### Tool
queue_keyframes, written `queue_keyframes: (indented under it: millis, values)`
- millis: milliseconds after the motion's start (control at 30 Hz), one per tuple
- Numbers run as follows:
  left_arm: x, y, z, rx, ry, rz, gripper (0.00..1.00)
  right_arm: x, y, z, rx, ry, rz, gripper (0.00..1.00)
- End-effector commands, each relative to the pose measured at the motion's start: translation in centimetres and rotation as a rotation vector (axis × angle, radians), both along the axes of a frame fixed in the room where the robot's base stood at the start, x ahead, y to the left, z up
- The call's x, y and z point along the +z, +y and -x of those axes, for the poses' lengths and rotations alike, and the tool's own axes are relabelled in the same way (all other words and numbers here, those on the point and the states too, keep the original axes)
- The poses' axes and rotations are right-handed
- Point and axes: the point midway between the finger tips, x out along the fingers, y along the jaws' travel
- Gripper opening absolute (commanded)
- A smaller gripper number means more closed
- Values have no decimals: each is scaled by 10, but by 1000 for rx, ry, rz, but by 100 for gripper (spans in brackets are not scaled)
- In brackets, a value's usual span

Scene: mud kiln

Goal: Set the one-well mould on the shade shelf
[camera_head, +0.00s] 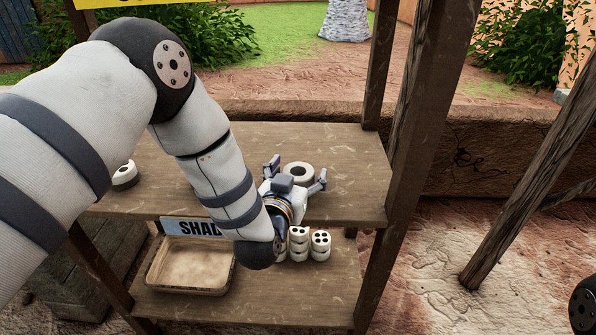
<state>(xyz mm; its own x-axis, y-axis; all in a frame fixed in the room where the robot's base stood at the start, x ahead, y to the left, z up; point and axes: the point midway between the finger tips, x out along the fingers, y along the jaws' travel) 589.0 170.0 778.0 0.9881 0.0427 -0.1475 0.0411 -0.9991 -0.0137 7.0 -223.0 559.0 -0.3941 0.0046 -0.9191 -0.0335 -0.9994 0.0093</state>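The one-well mould (299,168), a white round piece with a single dark hole, sits on the upper board of the shade shelf (345,165), towards its right end. The shelf carries a blue sign (190,227) reading "SHAD", the rest hidden by my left arm. My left gripper (297,171) is at the mould's near side, its fingers spread wide to either side of it. The fingers look clear of the mould, though contact low down is hard to judge. My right gripper is out of view.
Another white round piece (123,173) stands at the left of the upper board, partly behind my arm. The lower board holds a shallow tan tray (150,279) and stacked white pieces with several holes (320,244). Wooden posts (424,120) rise at the right.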

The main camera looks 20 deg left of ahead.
Motion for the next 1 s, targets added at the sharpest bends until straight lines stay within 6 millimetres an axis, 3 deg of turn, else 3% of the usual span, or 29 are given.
queue_keyframes:
  millis: [333, 467, 700, 833, 1000]
  values:
    - [5, 0, 4, 0, -1, 0, 76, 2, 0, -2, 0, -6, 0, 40]
    - [10, -2, 29, -2, 1, -1, 76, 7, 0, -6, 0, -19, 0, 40]
    - [19, -4, 91, -2, 1, -1, 76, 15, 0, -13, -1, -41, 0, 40]
    - [20, -5, 111, -1, 1, 0, 76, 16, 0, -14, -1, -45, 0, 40]
    - [21, -5, 119, -1, 0, 0, 76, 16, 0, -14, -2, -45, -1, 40]
